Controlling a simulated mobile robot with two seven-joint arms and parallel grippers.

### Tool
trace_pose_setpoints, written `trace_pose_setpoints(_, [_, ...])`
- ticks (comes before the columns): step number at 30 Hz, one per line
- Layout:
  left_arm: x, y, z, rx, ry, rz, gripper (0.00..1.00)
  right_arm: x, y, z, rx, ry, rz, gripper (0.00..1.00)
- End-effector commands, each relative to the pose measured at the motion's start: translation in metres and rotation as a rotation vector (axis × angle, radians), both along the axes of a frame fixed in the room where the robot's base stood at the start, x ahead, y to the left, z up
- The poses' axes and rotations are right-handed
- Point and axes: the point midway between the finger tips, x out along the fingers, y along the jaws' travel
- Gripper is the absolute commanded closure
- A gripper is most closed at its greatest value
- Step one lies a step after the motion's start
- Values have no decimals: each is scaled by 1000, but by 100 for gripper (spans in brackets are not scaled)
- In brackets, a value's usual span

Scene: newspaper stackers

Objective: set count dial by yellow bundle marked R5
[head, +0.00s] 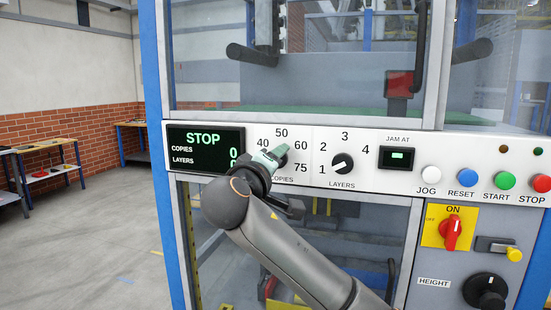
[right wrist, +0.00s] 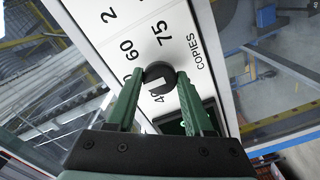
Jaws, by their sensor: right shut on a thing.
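The COPIES dial, a dark round knob (right wrist: 161,76), has 40, 50, 60 and 75 printed around it on the white panel. My right gripper (head: 273,158) is at this dial, its green fingers one on each side of the knob in the right wrist view (right wrist: 160,73), shut on it. A white mark on the knob appears to point toward the 40 side, but its exact setting is hard to tell. The display (head: 206,149) reads STOP, with COPIES 0; the LAYERS digit is partly covered. I cannot make out a yellow bundle marked R5. My left gripper is not in view.
The LAYERS dial (head: 342,164) is just right of the COPIES dial. Farther right are the JOG (head: 431,174), RESET, START and STOP buttons and a red ON switch (head: 451,232). Glass panes lie above and below the panel. Open floor is at left.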

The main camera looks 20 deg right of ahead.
Motion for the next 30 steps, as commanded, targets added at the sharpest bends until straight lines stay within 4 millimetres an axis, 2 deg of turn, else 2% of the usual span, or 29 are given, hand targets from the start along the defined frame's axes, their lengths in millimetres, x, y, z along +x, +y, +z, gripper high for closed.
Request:
trace_pose_setpoints(17, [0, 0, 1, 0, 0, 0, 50, 0, 1, -1, -26, 19, 1, 100])
trace_pose_setpoints(18, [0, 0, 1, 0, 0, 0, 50, 0, 1, -1, -26, 19, 1, 45])
trace_pose_setpoints(25, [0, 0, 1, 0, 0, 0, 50, 0, 1, -1, -25, 18, 1, 19])
trace_pose_setpoints(30, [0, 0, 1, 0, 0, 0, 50, 0, 0, 0, -24, 18, 1, 19])
